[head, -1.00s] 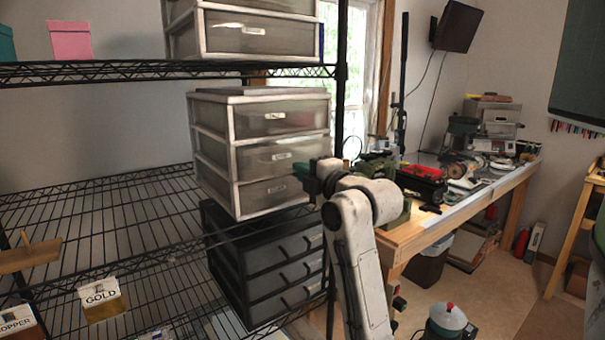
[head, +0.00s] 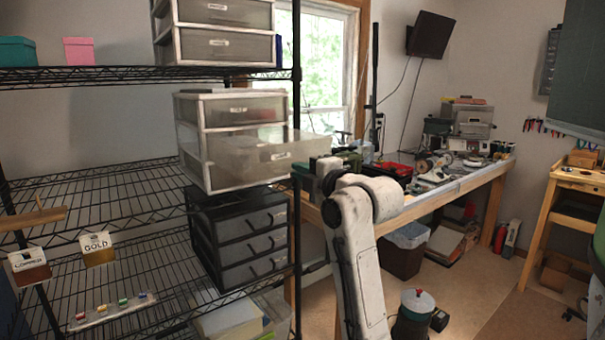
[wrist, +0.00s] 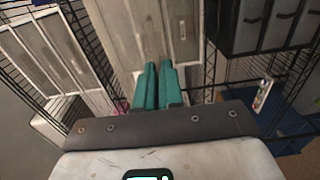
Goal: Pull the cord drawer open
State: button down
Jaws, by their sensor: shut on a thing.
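A white-framed unit with clear drawers (head: 186,150) stands on the middle wire shelf. Below its shut top drawer (head: 243,110), one clear drawer (head: 280,155) sticks out to the right; I take it as the cord drawer, but its label is too small to read. My gripper (head: 317,167) is at this drawer's front, partly hidden by my own arm. In the wrist view my teal fingers (wrist: 158,85) are close together against a pale drawer front (wrist: 150,35). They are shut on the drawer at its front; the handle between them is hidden.
A black drawer unit (head: 245,235) stands directly below. Another clear drawer unit (head: 225,45) is on the shelf above. A black shelf post (head: 297,215) is close beside the drawers. A wooden workbench (head: 440,205) with tools stands to the right; floor is open in front of it.

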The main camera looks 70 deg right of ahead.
jog(key=shift+s+f, duration=0.1)
jog(key=c, duration=1.3)
grip_release()
jog(key=shift+o, duration=0.2)
jog(key=p+v, duration=0.2)
jog(key=v, duration=0.6)
jog(key=shift+r, duration=0.35)
jog(key=shift+a+p, duration=0.2)
jog(key=shift+p, duration=0.55)
jog(key=p, duration=0.3)
jog(key=shift+s+a, duration=0.1)
jog(key=shift+s, duration=0.15)
jog(key=shift+s+a+f+p, duration=0.2)
jog(key=shift+s+p, duration=0.25)
jog(key=shift+p, duration=1.15)
jog(key=shift+s+a+f+p, duration=0.1)
jog(key=shift+s+a+p, duration=0.25)
jog(key=shift+p, duration=1.25)
